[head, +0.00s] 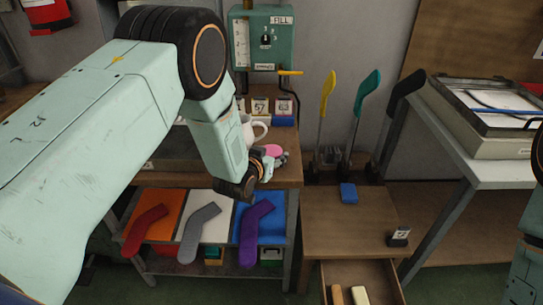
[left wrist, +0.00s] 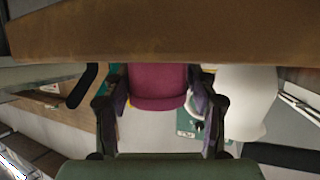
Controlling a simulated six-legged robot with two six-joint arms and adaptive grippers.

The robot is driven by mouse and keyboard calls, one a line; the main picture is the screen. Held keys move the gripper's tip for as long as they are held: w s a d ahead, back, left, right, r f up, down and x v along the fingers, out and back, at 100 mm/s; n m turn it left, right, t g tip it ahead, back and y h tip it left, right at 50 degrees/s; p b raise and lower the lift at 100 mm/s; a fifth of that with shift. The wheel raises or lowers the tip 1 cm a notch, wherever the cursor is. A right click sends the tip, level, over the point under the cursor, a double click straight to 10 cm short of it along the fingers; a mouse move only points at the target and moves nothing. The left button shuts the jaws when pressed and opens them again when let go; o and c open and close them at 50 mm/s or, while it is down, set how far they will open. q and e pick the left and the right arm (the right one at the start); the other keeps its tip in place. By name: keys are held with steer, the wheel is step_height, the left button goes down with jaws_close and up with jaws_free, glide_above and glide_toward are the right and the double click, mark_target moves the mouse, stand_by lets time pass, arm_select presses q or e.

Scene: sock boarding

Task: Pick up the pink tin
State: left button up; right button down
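The pink tin (head: 272,150) is on the wooden workbench at its right end, partly hidden by my left gripper. It also shows in the left wrist view as a dark pink tin (left wrist: 158,88), upside down against the brown bench top. My left gripper (head: 266,164) is at the tin, with one finger on each side of it. In the left wrist view both finger pads lie close along the tin's sides; I cannot tell whether they press on it. My right gripper is out of view; only part of my right arm shows at the right edge.
A white mug (head: 248,132) stands right behind my left gripper, close to the tin. Small number cards (head: 260,106) and a green fill box (head: 262,38) are behind. Coloured socks lie on boards below.

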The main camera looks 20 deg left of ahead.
arm_select(q)
steer(key=shift+d, duration=0.15)
steer(key=shift+c, duration=1.4)
steer(key=shift+s+r, duration=0.1)
steer(key=c, duration=0.3)
steer(key=shift+c, duration=0.7)
